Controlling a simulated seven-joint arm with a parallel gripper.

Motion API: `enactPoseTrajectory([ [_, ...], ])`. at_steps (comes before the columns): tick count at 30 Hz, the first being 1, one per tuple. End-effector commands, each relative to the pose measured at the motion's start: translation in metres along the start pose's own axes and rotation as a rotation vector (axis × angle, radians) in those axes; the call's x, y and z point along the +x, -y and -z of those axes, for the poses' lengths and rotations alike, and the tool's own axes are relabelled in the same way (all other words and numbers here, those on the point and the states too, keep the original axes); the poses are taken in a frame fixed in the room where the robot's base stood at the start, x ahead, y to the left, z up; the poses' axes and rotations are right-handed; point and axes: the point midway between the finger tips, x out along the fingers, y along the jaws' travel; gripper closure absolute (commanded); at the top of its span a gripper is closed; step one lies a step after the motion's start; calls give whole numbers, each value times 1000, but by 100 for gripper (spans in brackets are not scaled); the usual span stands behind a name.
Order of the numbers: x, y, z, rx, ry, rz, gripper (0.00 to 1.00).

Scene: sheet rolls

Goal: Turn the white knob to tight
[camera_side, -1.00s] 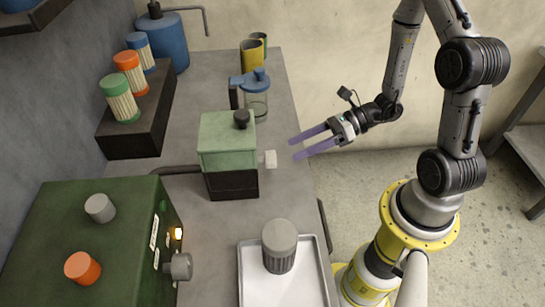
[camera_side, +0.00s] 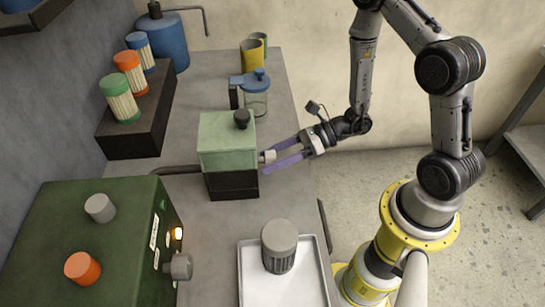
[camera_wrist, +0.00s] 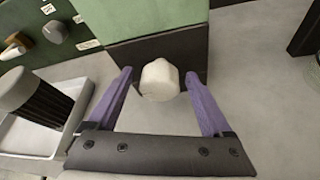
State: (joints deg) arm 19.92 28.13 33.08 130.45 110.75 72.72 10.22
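The white knob (camera_wrist: 160,80) sticks out from the front of a box with a light green top (camera_side: 227,142) and a dark base. In the side view the knob (camera_side: 268,156) is partly hidden by a finger. My gripper (camera_side: 268,163) has two purple fingers, open and reaching to the box's right side. In the wrist view my gripper (camera_wrist: 160,82) has one finger on each side of the knob, with a visible gap on both sides. Any mark for tight on the knob or box is not visible.
A metal tray (camera_side: 250,292) with a grey-lidded canister (camera_side: 279,247) stands in front of the box. A dark green cabinet (camera_side: 120,220) with knobs is at the left. A blue-lidded jar (camera_side: 256,100) stands behind the box. Clear table lies between box and tray.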

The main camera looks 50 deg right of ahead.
Motion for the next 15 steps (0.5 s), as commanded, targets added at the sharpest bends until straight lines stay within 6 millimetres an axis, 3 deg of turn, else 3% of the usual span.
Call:
enactPoseTrajectory([
  [2, 0, 0, 0, 0, 0, 0, 30],
  [13, 0, 0, 0, 0, 0, 0, 96],
  [15, 0, 0, 0, 1, -1, 0, 100],
])
